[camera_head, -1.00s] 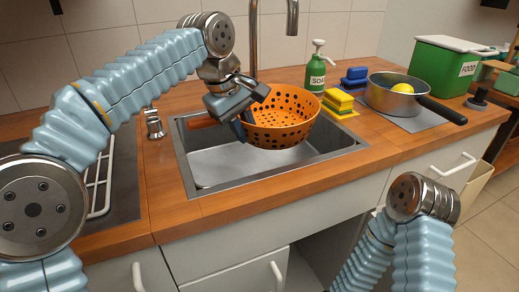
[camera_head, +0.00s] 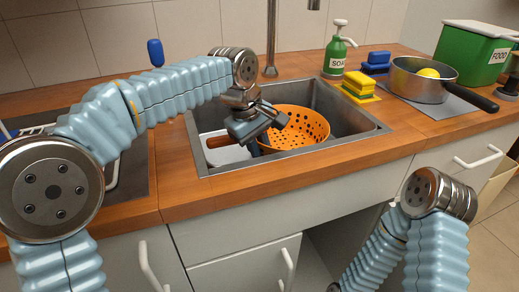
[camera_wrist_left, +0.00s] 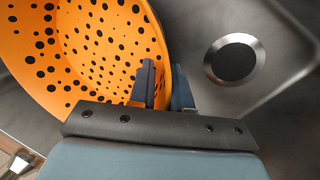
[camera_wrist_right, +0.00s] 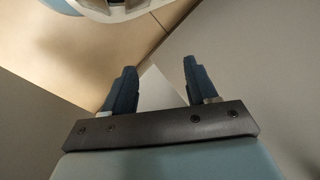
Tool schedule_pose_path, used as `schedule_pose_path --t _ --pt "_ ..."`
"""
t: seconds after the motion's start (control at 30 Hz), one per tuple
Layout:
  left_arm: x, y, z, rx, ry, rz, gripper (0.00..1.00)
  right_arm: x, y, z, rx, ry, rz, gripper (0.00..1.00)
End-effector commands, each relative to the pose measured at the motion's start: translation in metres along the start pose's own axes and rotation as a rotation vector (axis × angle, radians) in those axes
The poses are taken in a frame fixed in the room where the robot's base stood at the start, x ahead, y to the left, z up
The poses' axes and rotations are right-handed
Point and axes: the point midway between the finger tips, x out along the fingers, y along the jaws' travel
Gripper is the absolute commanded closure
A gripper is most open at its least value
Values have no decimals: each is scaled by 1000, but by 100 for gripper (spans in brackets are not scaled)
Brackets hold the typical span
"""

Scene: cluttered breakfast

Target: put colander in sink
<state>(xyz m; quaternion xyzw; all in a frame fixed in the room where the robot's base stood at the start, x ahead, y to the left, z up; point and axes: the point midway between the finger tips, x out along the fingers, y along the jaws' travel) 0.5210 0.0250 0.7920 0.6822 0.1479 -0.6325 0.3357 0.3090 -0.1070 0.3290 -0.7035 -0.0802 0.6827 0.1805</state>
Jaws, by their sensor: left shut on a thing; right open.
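The orange colander (camera_head: 303,127) with dark holes is low inside the steel sink (camera_head: 350,108), its rim near the level of the counter. My left gripper (camera_head: 262,143) is shut on the colander's left wall. In the left wrist view the colander (camera_wrist_left: 90,50) fills the upper left, one finger inside and one outside its wall, gripper (camera_wrist_left: 168,90). The sink drain (camera_wrist_left: 235,60) is beside it. Whether the colander touches the sink floor I cannot tell. My right gripper (camera_wrist_right: 150,88) is open and empty, seen only in its wrist view.
A faucet (camera_head: 271,40) stands behind the sink. A wooden-handled item (camera_head: 230,140) lies in the sink at left. A soap bottle (camera_head: 336,55), yellow sponges (camera_head: 359,86), blue sponges (camera_head: 377,62), a pan (camera_head: 415,88) and a green food bin (camera_head: 470,52) stand to the right.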

Motion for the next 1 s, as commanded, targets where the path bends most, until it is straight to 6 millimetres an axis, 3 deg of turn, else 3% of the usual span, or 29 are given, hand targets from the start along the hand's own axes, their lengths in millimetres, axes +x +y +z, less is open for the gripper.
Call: schedule_pose_path --t 0.33,0.37,0.5,0.8,1.0 --pt "3 -1 0 0 1 1 100 2 1 0 0 0 0 43" --pt "3 -1 0 0 0 0 79 1 1 0 0 0 0 43" --pt "2 -1 0 0 0 0 58 1 0 0 0 0 0 43" --pt "0 0 0 0 0 1 57 0 0 0 0 0 0 43" --pt "-26 1 0 0 2 4 57 -5 -2 0 0 0 0 43"
